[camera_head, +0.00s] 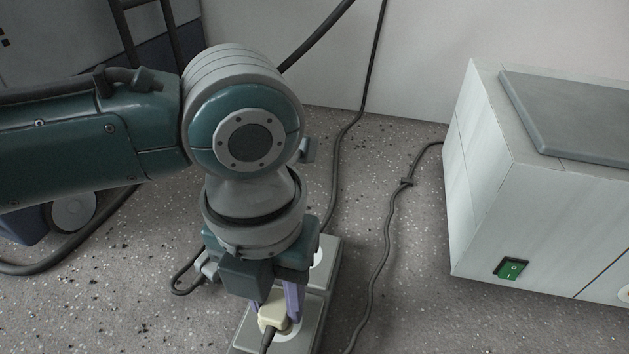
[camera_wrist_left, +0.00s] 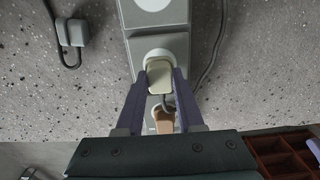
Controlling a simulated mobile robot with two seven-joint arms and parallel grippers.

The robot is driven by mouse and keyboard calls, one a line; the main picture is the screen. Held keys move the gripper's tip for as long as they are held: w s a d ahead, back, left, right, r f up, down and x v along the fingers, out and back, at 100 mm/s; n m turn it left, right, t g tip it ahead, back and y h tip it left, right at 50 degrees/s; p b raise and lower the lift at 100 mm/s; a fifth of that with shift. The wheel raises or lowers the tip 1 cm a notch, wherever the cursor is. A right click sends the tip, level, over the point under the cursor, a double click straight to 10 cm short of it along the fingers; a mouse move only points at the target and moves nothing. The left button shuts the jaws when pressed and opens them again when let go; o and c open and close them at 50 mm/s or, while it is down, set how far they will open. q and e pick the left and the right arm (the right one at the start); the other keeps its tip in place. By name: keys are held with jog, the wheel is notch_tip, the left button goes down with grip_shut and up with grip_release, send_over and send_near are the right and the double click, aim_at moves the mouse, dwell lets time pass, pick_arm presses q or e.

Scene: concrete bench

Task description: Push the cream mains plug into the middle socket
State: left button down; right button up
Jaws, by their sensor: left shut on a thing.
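A cream mains plug (camera_head: 272,316) with a dark cord is held between the purple fingers of my left gripper (camera_head: 279,308). In the left wrist view the plug (camera_wrist_left: 160,77) sits between both fingertips (camera_wrist_left: 158,82), over the lower part of the middle socket (camera_wrist_left: 158,54). The grey socket strip (camera_head: 322,277) runs beneath it; it also shows in the left wrist view (camera_wrist_left: 174,48). The pins are hidden, so I cannot tell whether they are in the socket. The far socket (camera_wrist_left: 153,4) looks empty. A brown plug (camera_wrist_left: 164,121) is at the near socket. My right gripper is out of view.
A white box with a green switch (camera_head: 511,269) stands at the right. A grey plug (camera_wrist_left: 72,32) with a dark cable lies left of the strip. Dark cables (camera_head: 386,240) cross the speckled bench (camera_head: 130,290). A reddish-brown compartment tray (camera_wrist_left: 282,155) shows in the left wrist view.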

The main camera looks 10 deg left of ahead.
aim_at(275, 302)
pick_arm(q)
jog(key=shift+p, duration=0.5)
dwell(0.8)
jog(key=shift+f+b, duration=0.45)
jog(key=shift+f, duration=0.15)
jog(key=shift+c, duration=2.3)
grip_release()
notch_tip(275, 302, up, 9)
jog(key=p, duration=0.2)
jog(key=shift+f+p, duration=0.2)
jog(key=shift+p, duration=0.15)
jog(key=shift+r, duration=0.7)
jog(key=shift+s, duration=0.1)
